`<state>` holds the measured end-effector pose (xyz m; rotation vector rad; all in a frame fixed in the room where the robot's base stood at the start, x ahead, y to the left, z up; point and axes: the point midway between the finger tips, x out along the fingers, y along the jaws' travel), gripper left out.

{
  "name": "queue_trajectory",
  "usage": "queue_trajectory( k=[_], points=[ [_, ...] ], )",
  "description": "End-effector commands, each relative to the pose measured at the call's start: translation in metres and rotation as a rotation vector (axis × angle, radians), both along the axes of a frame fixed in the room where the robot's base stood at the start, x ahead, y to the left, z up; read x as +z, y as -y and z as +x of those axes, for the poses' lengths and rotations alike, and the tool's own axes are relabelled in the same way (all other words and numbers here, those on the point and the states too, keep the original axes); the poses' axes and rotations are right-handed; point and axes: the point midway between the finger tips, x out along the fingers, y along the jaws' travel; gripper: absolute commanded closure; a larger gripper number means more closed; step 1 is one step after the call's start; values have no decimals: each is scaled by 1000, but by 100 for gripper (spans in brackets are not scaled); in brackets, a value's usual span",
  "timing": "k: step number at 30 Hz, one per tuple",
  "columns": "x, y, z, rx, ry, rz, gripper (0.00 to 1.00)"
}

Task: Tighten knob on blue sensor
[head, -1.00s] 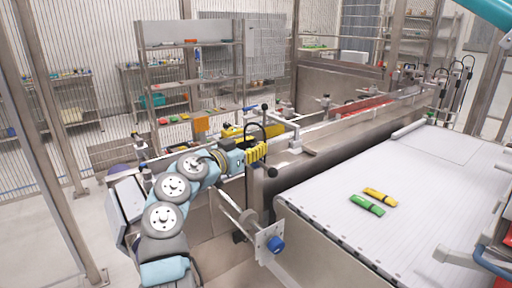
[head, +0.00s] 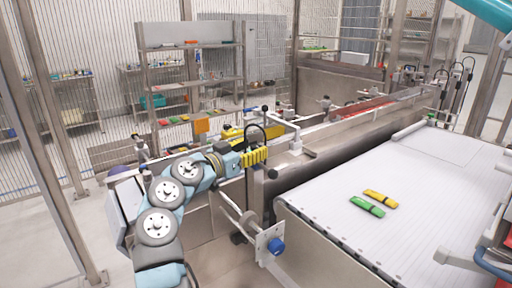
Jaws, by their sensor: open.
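A blue rounded part (head: 277,246), which looks like the blue sensor, sits on a pale metal bracket plate (head: 262,240) at the near left corner of the conveyor. Its knob is too small to tell apart. My gripper (head: 256,157) is at the end of my blue and grey arm, with yellow ribbed parts at its tip. It is above and a little left of the blue part, well apart from it, beside the steel frame. I see nothing held in it, though its fingers show only small.
A white conveyor (head: 430,190) fills the right side, with a green block (head: 367,207) and a yellow block (head: 380,199) on it. A dark knob (head: 272,173) on a post stands close to my gripper. Steel rails (head: 340,130) run behind.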

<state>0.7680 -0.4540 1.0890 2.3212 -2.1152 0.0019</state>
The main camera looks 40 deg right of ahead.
Motion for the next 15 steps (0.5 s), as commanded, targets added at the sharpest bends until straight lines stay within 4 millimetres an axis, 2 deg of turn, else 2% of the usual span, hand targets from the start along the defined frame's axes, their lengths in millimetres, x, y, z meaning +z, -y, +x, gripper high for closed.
queue_trajectory(
  k=[15],
  points=[
    [0,-86,-8,3,0,-1,41]
  ],
)
